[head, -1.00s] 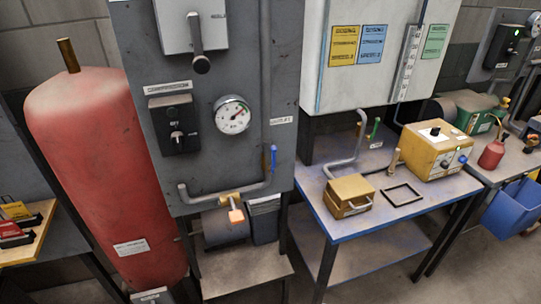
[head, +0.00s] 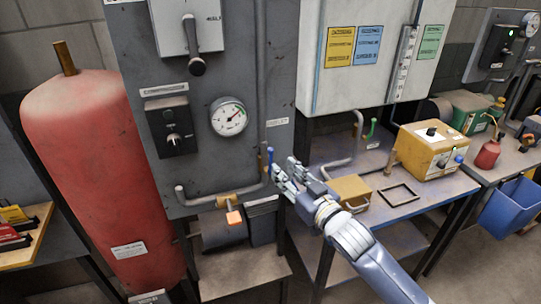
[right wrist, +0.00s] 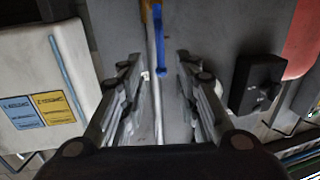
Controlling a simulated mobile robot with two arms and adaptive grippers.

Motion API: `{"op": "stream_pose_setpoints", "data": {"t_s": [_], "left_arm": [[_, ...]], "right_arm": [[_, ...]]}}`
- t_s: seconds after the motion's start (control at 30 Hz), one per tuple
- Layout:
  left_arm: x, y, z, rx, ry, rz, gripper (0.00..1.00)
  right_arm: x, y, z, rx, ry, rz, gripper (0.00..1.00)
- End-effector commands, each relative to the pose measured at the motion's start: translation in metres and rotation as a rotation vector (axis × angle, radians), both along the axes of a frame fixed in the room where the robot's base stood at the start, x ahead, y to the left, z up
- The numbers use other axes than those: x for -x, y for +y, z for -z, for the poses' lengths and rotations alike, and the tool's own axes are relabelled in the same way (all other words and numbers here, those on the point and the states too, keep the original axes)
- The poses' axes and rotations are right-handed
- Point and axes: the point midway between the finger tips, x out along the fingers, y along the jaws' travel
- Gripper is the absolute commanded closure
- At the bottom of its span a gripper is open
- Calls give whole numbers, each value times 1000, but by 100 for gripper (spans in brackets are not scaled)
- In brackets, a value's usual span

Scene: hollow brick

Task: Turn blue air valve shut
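The blue air valve handle (head: 270,157) stands upright along the thin pipe on the lower right of the grey compressor panel (head: 215,70). In the right wrist view the blue handle (right wrist: 158,45) lies ahead of the fingertips, between the two fingers in the picture. My right gripper (head: 285,167) is open, close to the handle on its right and slightly below. Its spread fingers also show in the right wrist view (right wrist: 158,62), with nothing held. I cannot tell whether a finger touches the handle. My left gripper is not in view.
A pressure gauge (head: 228,116) and black switch (head: 171,124) sit on the panel. A red tank (head: 95,170) stands at left. A bent pipe with an orange-tipped tap (head: 233,217) runs below the valve. A yellow box (head: 430,150) stands on the right-hand bench.

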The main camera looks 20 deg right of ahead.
Motion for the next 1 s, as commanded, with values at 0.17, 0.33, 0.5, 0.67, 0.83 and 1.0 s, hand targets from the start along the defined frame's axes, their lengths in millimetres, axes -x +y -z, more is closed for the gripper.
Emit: {"op": "stream_pose_setpoints", "data": {"t_s": [0.17, 0.33, 0.5, 0.67, 0.83, 1.0], "left_arm": [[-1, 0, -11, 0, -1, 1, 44], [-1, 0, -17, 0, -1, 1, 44], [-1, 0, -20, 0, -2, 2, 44], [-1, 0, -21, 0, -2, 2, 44], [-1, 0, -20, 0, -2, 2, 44], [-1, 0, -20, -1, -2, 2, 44]], "right_arm": [[-34, 8, -4, 0, -2, 1, 70], [-60, 14, -3, 0, -1, 0, 70], [-75, 18, -1, -1, 0, 1, 70], [-81, 19, 0, 1, 0, 0, 70], [-82, 19, 0, 1, 0, 0, 70], [-82, 19, 0, 0, 1, 0, 89]]}}
